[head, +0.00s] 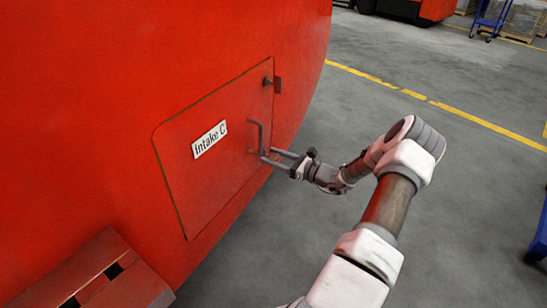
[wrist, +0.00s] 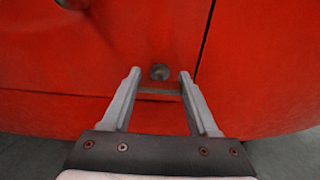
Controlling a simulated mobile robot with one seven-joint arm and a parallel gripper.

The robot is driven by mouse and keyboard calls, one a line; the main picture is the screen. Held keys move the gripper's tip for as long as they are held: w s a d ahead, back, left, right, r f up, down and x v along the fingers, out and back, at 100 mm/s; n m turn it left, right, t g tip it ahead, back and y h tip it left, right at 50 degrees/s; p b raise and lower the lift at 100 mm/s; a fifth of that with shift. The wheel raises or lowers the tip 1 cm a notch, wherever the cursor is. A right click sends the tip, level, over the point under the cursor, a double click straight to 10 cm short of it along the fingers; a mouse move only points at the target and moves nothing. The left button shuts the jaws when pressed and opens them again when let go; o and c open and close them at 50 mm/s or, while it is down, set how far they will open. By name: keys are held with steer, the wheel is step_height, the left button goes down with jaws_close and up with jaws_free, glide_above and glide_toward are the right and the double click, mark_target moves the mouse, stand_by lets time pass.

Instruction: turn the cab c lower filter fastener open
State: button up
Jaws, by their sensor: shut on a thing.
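The filter panel (head: 205,175) is a red hatch with an "Intake C" label (head: 209,139) on the red cab side. A grey bar handle (head: 260,135) stands on its right part. My gripper (head: 258,157) reaches the panel's lower right, just below this handle. In the wrist view my gripper's two grey fingers (wrist: 159,82) stand apart, one on each side of the lower fastener's red tab (wrist: 158,95), and are shut on it. A round grey stud (wrist: 159,72) shows just above the tab. The lower fastener is hard to make out in the head view.
An upper fastener (head: 277,85) with a dark stud sits at the panel's upper right edge. A red step (head: 95,275) juts out at lower left.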

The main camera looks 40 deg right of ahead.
steer(key=shift+n, duration=0.3)
steer(key=n, duration=0.3)
steer(key=shift+n+b, duration=0.35)
steer(key=shift+n, duration=0.05)
steer(key=n+b, duration=0.1)
steer(key=n, duration=0.3)
steer(key=shift+f, duration=0.1)
steer(key=n+b, duration=0.2)
steer(key=n, duration=0.3)
steer(key=shift+a+f+n, duration=0.1)
steer(key=shift+n, duration=0.3)
steer(key=shift+n+b, duration=1.1)
steer(key=shift+n, duration=0.8)
steer(key=o, duration=1.4)
